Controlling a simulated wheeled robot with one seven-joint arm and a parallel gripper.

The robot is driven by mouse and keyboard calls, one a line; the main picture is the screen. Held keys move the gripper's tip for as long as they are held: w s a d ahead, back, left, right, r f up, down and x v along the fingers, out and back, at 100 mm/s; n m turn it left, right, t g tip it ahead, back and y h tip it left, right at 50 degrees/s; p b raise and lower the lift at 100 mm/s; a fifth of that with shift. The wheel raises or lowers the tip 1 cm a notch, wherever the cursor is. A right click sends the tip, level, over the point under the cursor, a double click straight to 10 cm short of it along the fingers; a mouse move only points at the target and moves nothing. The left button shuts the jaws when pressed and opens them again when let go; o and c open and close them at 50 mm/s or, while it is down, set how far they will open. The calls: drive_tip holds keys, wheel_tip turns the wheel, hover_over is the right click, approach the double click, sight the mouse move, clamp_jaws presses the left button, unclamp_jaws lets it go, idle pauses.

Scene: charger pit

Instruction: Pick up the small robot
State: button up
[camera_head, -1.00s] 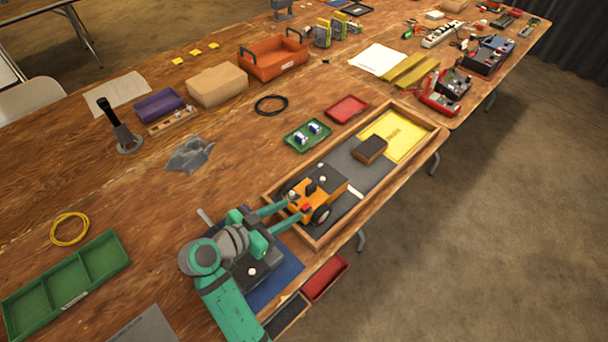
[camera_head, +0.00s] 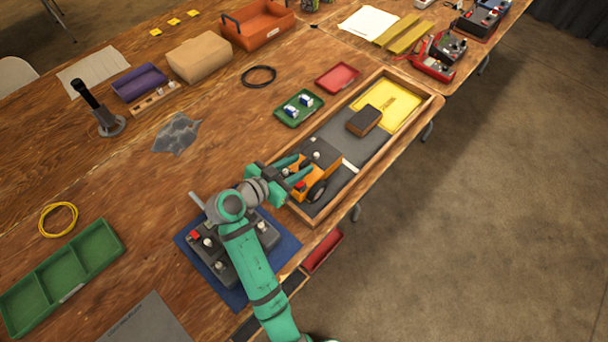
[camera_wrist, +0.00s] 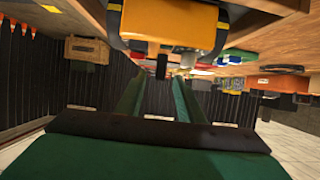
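The small robot (camera_head: 317,158) is an orange and dark grey wheeled vehicle in the near left part of the wooden-framed pit (camera_head: 380,143). Its black wheel (camera_head: 317,191) faces the front edge, and part of its near side is hidden by my gripper. My gripper (camera_head: 303,168) has green fingers that are apart, reaching over the near left end of the small robot. In the wrist view, the small robot's orange body (camera_wrist: 170,22) fills the upper middle, and the two fingers (camera_wrist: 160,88) show a gap with nothing between them that I can see held. I cannot tell whether they touch it.
A dark block (camera_head: 364,120) and a yellow panel (camera_head: 392,105) lie in the pit's far end. A green tray (camera_head: 284,121) and a red tray (camera_head: 338,77) stand behind it. A dark control box (camera_head: 238,250) on a blue mat sits beneath my arm.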

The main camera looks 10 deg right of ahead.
drive_tip(key=shift+x, duration=1.35)
drive_tip(key=shift+c, duration=0.6)
clamp_jaws()
drive_tip(key=shift+s, duration=0.1)
drive_tip(key=shift+r, duration=0.15)
